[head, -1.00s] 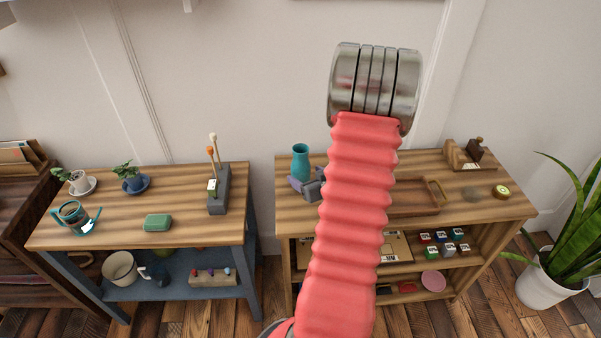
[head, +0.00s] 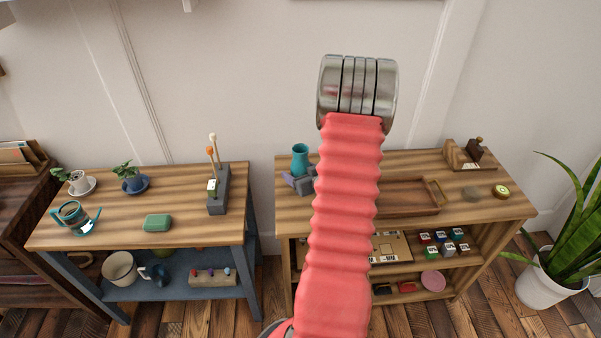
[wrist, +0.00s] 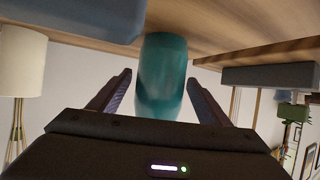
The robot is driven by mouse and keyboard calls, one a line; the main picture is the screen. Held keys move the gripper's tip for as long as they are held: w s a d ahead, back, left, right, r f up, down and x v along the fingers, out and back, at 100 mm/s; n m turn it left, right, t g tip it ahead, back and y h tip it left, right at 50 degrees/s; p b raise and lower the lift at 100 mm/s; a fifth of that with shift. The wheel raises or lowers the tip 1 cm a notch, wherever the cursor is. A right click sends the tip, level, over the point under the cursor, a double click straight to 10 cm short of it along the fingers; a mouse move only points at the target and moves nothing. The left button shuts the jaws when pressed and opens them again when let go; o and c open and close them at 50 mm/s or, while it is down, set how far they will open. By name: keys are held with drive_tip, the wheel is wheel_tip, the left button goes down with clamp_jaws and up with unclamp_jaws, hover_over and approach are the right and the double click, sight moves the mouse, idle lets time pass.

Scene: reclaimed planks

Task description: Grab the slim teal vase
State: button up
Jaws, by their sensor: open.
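The slim teal vase (head: 300,158) stands upright near the back left of the right-hand wooden bench (head: 476,208). My gripper (head: 296,180) is low in front of the vase, partly behind my pink arm. In the wrist view the picture is upside down, and the vase (wrist: 163,70) lies between the two spread fingers of my gripper (wrist: 160,77). Gaps show between the vase and both fingers. The fingers are open and hold nothing. The vase's end nearest the wrist is hidden by the gripper body.
A wooden tray (head: 437,193) lies right of my arm. A wooden holder (head: 462,156) and small round items (head: 501,191) are farther right. A blue-grey object (wrist: 70,18) shows near the gripper in the wrist view. The wall is close behind the bench.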

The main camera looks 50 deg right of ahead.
sight(298, 147)
drive_tip(key=shift+c, duration=0.3)
drive_tip(key=c, duration=1.3)
drive_tip(key=shift+r, duration=0.2)
drive_tip(key=shift+r, duration=4.85)
